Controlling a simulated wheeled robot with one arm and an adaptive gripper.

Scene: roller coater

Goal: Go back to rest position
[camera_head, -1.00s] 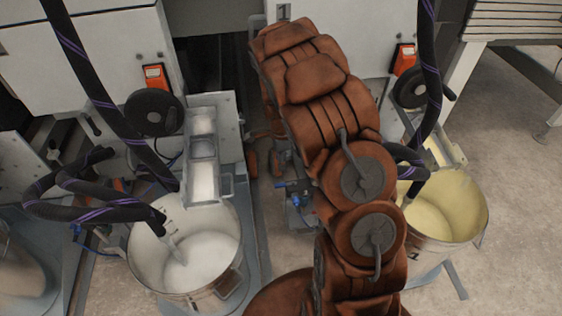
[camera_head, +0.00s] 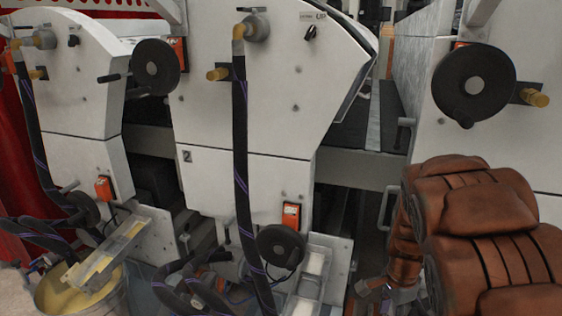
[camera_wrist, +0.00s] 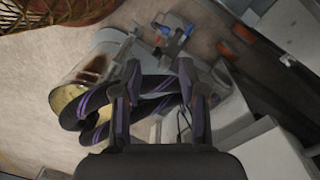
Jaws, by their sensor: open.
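My gripper (camera_wrist: 160,72) shows in the wrist view with its two dark fingers spread apart. Nothing is visibly held between them. Beyond the fingers are black hoses with purple stripes (camera_wrist: 96,108) and a metal bucket with yellow contents (camera_wrist: 66,100). I cannot tell how far the fingers are from the hoses. In the head view my brown-covered arm fills the lower right, and the gripper cannot be made out there.
White coater machines (camera_head: 245,100) with black handwheels (camera_head: 155,67) stand across the head view. A hose (camera_head: 241,160) hangs down the middle machine. A yellow-filled bucket (camera_head: 60,297) is at lower left. The wrist view shows bare floor (camera_wrist: 28,60) at left.

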